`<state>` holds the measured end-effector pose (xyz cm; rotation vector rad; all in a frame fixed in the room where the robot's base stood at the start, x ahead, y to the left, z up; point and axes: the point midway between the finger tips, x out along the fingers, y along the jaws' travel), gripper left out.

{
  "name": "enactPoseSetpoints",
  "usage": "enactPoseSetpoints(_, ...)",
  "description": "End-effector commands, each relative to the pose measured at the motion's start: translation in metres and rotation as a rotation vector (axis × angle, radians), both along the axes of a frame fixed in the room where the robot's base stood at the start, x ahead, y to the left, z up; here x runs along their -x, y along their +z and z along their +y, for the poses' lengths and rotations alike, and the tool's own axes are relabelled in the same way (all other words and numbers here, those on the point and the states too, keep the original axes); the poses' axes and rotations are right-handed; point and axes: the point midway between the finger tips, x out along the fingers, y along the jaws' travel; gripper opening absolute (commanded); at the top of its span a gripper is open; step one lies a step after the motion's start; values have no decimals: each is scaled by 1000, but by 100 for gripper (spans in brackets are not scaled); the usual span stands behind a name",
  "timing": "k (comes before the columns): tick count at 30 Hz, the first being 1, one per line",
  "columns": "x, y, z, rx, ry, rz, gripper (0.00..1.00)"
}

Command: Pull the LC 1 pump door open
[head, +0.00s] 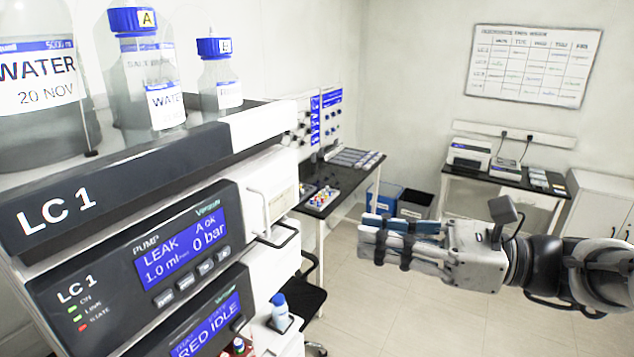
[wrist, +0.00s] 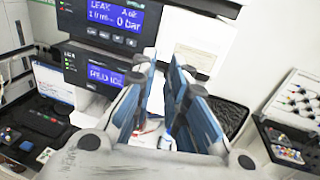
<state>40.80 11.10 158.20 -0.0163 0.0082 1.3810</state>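The LC 1 pump module (head: 150,265) stands at the left in the head view, its blue screen reading "LEAK" and "0 bar". It also shows at the top of the wrist view (wrist: 110,22). Right of the screen is a pale door panel (head: 282,190) with a thin bar handle (head: 262,212) at its left side. The door looks shut. In the wrist view the pale panel (wrist: 198,35) lies beyond the fingers. My gripper (head: 366,242) is right of the module, apart from the door, pointing left. In the wrist view the fingers (wrist: 163,82) are spread with nothing between them.
Bottles (head: 150,80) stand on top of the stack. A second module (head: 205,325) with a blue screen sits below the pump. A dark bench (head: 352,178) is behind, with blue and black bins (head: 415,203) beside it.

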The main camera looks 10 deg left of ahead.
Motion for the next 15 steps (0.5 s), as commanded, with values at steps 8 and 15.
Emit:
enactPoseSetpoints(8, -8, 4, 30, -20, -1, 9, 14)
enactPoseSetpoints(15, -18, 4, 82, -19, 0, 9, 14)
